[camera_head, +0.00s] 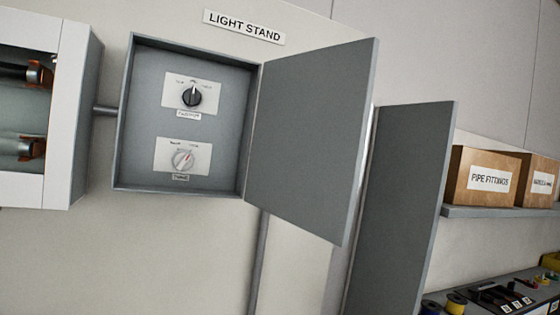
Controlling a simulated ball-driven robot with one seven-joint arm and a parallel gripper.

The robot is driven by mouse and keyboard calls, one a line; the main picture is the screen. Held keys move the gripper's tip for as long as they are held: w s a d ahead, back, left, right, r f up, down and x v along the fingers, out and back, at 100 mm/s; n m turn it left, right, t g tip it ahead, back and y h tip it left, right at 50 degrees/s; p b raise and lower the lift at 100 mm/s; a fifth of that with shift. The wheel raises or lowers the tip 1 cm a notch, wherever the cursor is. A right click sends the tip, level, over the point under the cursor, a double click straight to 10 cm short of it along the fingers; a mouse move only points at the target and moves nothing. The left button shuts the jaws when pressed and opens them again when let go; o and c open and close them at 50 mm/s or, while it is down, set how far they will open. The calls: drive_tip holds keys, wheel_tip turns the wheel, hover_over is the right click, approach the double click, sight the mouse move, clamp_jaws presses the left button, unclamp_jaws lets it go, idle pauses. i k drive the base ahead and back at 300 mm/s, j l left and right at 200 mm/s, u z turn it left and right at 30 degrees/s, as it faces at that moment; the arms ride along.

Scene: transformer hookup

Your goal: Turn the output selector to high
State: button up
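A grey wall box (251,75) hangs under a sign (244,26) reading LIGHT STAND. Its door (310,135) stands open to the right. Inside are two rotary knobs on white plates. The upper knob (192,96) is black, and its pointer aims roughly upward. The small labels under both knobs are too blurred to read, so I cannot tell which is the output selector. My gripper is not in view.
A white-framed cabinet (71,110) with orange-ended fittings is at the left. A tall grey panel (400,200) stands right of the open door. A shelf (500,212) holds cardboard boxes, one marked PIPE FITTINGS (482,178).

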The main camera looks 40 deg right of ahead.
sight(191, 97)
drive_tip(key=l+u, duration=0.1)
drive_tip(key=l, duration=0.35)
drive_tip(key=k+l, duration=0.1)
drive_tip(key=l, duration=0.3)
drive_tip(key=k+l+u, duration=0.15)
drive_tip(key=l, duration=0.3)
drive_tip(key=l+u, duration=0.1)
drive_tip(key=l, duration=0.35)
drive_tip(key=k+l, duration=0.15)
drive_tip(key=l, duration=0.25)
drive_tip(key=k+l+u, duration=0.15)
drive_tip(key=l, duration=0.3)
drive_tip(key=u, duration=0.1)
drive_tip(key=i+j, duration=1)
